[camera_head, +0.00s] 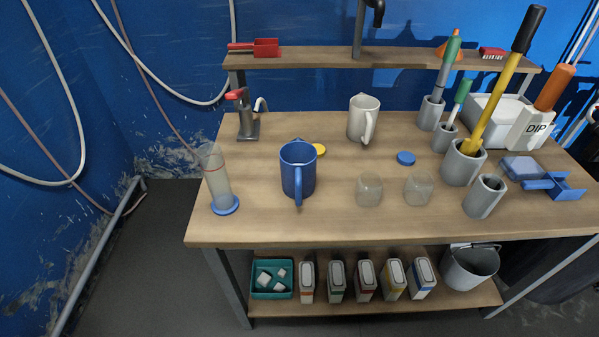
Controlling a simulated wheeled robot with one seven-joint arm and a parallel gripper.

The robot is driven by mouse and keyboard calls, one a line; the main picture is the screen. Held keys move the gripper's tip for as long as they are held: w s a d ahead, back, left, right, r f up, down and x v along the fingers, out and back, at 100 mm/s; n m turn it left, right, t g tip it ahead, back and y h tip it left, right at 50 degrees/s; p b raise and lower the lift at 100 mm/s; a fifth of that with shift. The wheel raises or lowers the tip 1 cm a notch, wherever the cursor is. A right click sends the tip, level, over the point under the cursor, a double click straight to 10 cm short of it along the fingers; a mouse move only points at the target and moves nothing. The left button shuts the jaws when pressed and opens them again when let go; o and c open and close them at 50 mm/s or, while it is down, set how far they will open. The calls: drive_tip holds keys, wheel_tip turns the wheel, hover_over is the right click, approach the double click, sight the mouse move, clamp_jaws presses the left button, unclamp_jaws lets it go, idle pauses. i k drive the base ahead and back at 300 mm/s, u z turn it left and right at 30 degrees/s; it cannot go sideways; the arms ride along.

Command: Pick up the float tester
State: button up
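I cannot tell for sure which object is the float tester. Several slim upright tools stand in grey holders at the right of the workbench. One tool (448,59) has a grey shaft, a green section and an orange tip, and stands in a grey holder (431,114) at the back. A shorter tool with a green grip (462,91) stands in a small holder (445,138) beside it. A yellow tool with a black handle (499,85) leans to the right in a larger grey holder (463,163). My gripper is not in view.
The wooden bench (330,222) also holds a clear cylinder on a blue base (217,178), a blue mug (298,168), a white jug (363,117), two clear beakers (369,189) and an empty grey holder (484,196). An orange-handled tool (556,87) stands by a "DIP" container (533,129). A shelf (330,59) overhangs the back.

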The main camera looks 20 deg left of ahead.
sight(533, 121)
drive_tip(key=k, duration=0.35)
drive_tip(key=z, duration=0.3)
drive_tip(key=i, duration=0.95)
drive_tip(key=z, duration=0.6)
